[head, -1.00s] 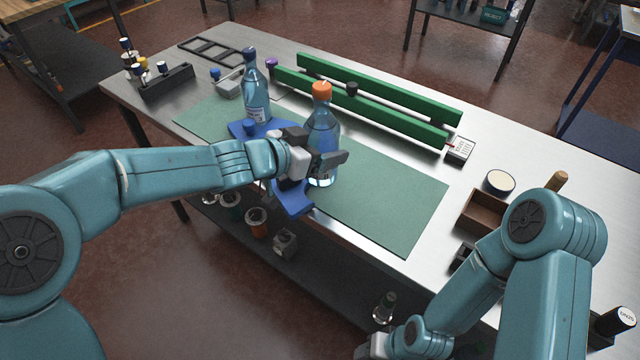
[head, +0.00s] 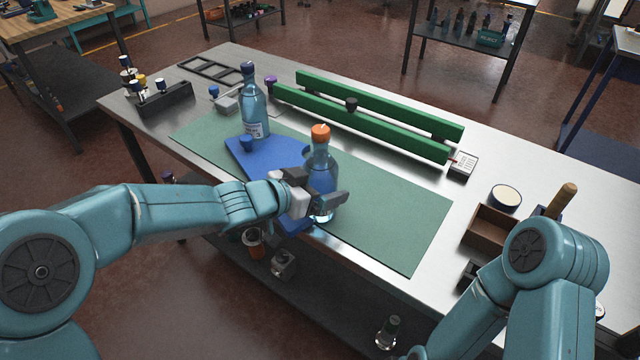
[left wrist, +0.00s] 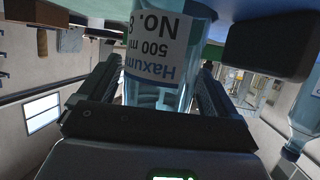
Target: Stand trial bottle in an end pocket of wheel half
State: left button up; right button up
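The orange-capped clear bottle (head: 320,165), apparently the trial bottle, is upright in my left gripper (head: 325,198). In the left wrist view its labelled body (left wrist: 155,55) is between the two fingers. The blue wheel half (head: 262,157) lies on the green mat; my gripper and the bottle hide part of it. A dark-capped bottle (head: 254,108) stands at its far end. The held bottle's base is beside the wheel half's near end; I cannot tell whether it is in the pocket or above it. My right gripper is out of view.
Green rails (head: 370,120) run along the back of the table. A wooden box (head: 488,228), a round cream-topped tin (head: 505,196) and a small keypad device (head: 463,164) are at the right. The green mat (head: 385,215) is clear right of the bottle.

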pick_arm(q)
jog(key=shift+s+a+r, duration=0.1)
jog(key=shift+a+r, duration=0.05)
jog(key=shift+r, duration=0.25)
jog(key=p+v, duration=0.3)
jog(key=v, duration=0.9)
jog(key=s+a+f+n+g+y, duration=0.1)
jog(key=s+f+n+y, duration=0.15)
jog(key=f, duration=0.75)
jog(key=s+f+n+g+y, duration=0.15)
jog(key=f+n, duration=0.25)
jog(key=f, duration=0.6)
jog(key=s+a+f+n+g+y, duration=0.2)
jog(key=s+f+n+g, duration=0.3)
jog(key=s+f, duration=1.1)
jog(key=shift+s+a+g, duration=0.2)
jog(key=shift+s+g, duration=0.45)
jog(key=shift+s, duration=0.4)
jog(key=shift+r, duration=0.1)
